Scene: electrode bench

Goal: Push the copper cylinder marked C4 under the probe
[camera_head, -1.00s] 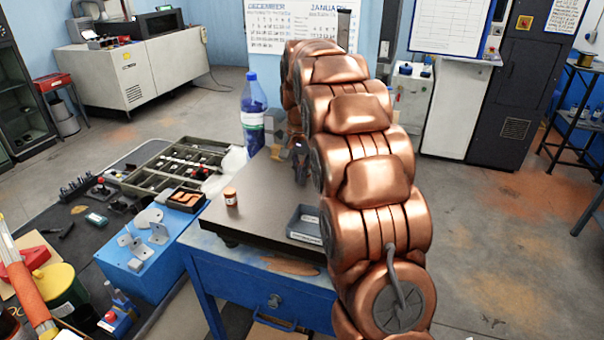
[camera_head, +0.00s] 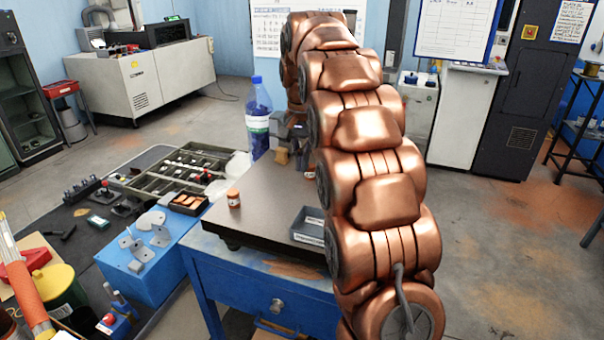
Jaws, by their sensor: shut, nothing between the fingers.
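A small orange-brown cylinder with a pale label (camera_head: 234,198) stands upright on the dark bench plate (camera_head: 262,205), near its left edge. No mark can be read on it, so I cannot tell if it is C4. My gripper (camera_head: 305,160) shows only as a dark part beside my copper-coloured arm, at the back of the plate, shut and empty. It is apart from the cylinder, to the right and behind it. My arm hides much of the plate's right side.
A grey tray (camera_head: 306,236) lies at the plate's front right. A blue-capped bottle (camera_head: 258,122) stands at the back. A blue box with metal brackets (camera_head: 150,255) and a compartment case (camera_head: 172,172) are left. The plate between cylinder and tray is clear.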

